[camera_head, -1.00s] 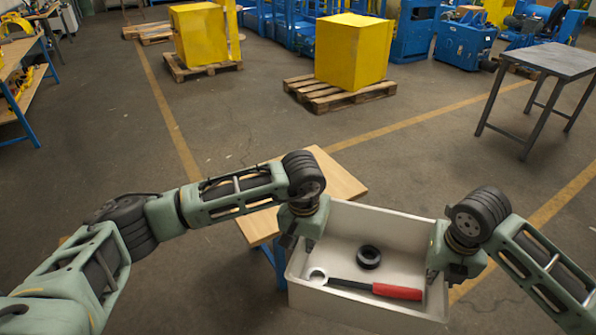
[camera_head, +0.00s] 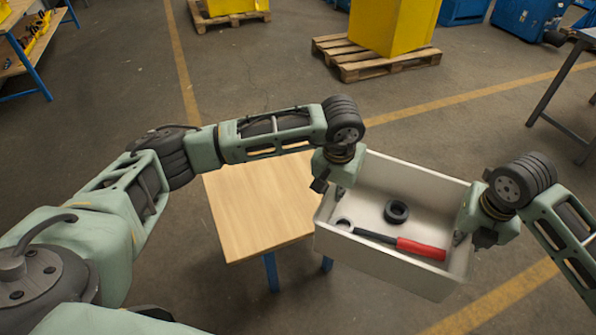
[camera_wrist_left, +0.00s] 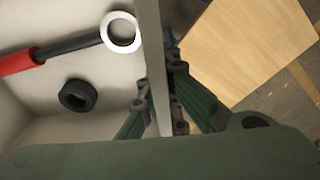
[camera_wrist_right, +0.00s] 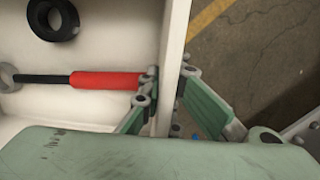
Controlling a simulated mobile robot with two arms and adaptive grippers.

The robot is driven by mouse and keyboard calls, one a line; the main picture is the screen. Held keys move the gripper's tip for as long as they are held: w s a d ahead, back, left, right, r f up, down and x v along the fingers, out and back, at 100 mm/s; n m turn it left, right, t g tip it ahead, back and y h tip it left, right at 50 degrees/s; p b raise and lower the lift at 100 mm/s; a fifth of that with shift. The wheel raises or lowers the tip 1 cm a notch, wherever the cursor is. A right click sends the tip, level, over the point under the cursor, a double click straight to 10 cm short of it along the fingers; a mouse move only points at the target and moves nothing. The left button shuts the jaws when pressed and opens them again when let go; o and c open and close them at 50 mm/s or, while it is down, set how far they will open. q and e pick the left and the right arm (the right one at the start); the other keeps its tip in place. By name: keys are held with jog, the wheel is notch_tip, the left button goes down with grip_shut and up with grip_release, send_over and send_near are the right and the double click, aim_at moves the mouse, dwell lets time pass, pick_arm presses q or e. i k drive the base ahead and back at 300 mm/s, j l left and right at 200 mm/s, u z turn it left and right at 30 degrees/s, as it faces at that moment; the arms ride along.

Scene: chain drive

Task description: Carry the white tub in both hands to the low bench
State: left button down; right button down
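The white tub (camera_head: 385,260) is held in the air between my two grippers, to the right of the low bench (camera_head: 262,205) with its wooden top and blue legs. My left gripper (camera_wrist_left: 162,95) is shut on the tub's left wall, one finger on each side. My right gripper (camera_wrist_right: 166,98) is shut on the tub's right wall in the same way. The tub hides part of the bench's right side.
A yellow block (camera_head: 390,25) stands on a wooden pallet (camera_head: 370,60) at the back. A grey metal table (camera_head: 562,75) is at the right edge, and a workbench (camera_head: 22,60) at the far left. The floor around the low bench is clear.

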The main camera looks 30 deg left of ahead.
aim_at(287, 187)
jog(key=i, duration=1.2)
jog(key=i+u, duration=0.1)
jog(key=u, duration=0.3)
jog(key=i+u, duration=0.15)
jog(key=u, duration=1.1)
